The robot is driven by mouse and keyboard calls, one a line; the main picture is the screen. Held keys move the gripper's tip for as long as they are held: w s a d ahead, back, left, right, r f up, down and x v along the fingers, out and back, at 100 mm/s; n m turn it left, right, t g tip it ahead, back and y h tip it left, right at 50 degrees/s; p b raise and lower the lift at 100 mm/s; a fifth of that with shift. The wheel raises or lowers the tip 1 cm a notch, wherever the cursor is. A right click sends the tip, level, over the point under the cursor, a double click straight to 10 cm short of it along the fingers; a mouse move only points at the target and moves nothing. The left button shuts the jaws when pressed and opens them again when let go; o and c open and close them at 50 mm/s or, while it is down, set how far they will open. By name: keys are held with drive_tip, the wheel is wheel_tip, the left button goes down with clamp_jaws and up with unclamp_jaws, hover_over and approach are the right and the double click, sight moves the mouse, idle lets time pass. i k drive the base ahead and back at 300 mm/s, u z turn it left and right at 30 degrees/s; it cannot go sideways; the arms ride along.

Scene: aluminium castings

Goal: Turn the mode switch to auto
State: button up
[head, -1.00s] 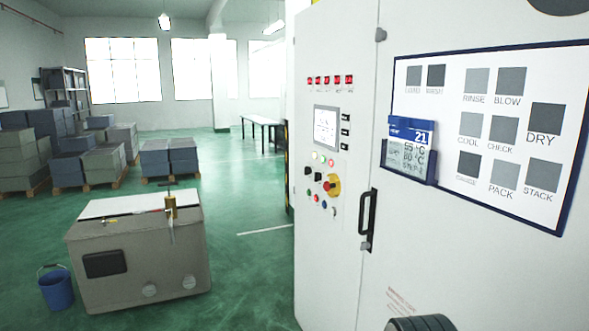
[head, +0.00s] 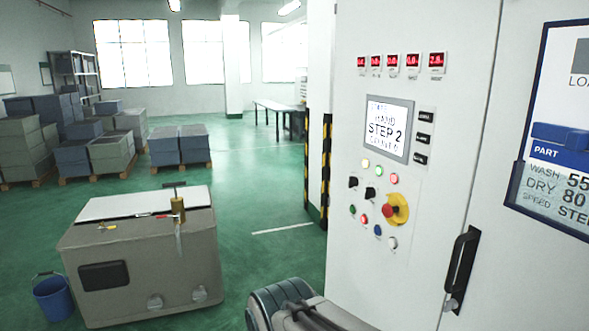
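The white control cabinet (head: 407,255) fills the right of the head view. Its panel carries two small black rotary switches, a left one (head: 352,183) and a right one (head: 371,194). Their labels are too small to read, so I cannot tell which is the mode switch or where either points. The screen (head: 387,130) above them shows "STEP 2", with a blurred word above it that looks like "HAND". Part of my arm shows at the bottom centre, left of the cabinet and below the panel. My gripper is not in view.
A red button on a yellow base (head: 394,210) sits right of the switches, among several coloured buttons. A black door handle (head: 461,268) sticks out lower right. A grey machine (head: 140,270) and blue bucket (head: 54,298) stand left. Green floor (head: 270,210) is clear between.

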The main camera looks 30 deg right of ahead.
sight(353, 182)
drive_tip(key=z, duration=0.4)
drive_tip(key=i, duration=1.05)
drive_tip(key=z, duration=0.55)
